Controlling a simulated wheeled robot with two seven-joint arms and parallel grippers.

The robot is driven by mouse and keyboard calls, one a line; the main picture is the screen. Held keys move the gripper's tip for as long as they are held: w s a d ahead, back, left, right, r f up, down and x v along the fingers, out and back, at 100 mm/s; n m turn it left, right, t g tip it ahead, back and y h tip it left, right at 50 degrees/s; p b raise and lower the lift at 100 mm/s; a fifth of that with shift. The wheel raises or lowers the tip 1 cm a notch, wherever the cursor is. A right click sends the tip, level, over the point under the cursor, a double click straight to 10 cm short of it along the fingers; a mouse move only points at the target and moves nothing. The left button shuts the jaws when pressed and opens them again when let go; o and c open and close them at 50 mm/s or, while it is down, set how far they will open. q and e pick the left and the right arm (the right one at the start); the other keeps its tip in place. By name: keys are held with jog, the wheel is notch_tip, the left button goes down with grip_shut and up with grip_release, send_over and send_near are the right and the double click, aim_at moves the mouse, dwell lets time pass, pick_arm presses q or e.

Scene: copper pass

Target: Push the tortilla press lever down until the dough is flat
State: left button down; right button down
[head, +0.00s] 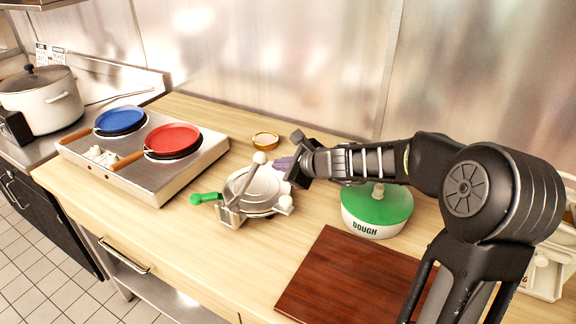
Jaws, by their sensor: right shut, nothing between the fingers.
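The tortilla press (262,184) stands on the wooden counter in the middle of the head view. It is silver and round. A slanted metal bar on it ends in a pale knob (260,157) at the top. A green handle (205,198) sticks out at its left, and a second pale knob is at its right. My right gripper (287,163) reaches in from the right, just right of the upper knob. It is shut and empty; I cannot tell whether it touches the press. No dough shows in the press. My left gripper is out of view.
A white tub with a green lid, marked DOUGH (374,212), stands under my right arm. A dark red board (345,275) lies in front. A griddle with blue (120,120) and red pans (172,138) is left. A small yellow-rimmed dish (265,139) sits behind the press.

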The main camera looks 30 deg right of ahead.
aim_at(246, 179)
jog(key=x, duration=0.5)
jog(key=shift+r, duration=0.1)
jog(key=shift+a+r+b, duration=0.25)
jog(key=shift+r+b, duration=0.1)
jog(key=shift+b, duration=0.3)
jog(key=shift+s+r, duration=0.1)
jog(key=shift+r, duration=0.2)
jog(key=shift+a, duration=0.1)
jog(key=shift+r, duration=0.1)
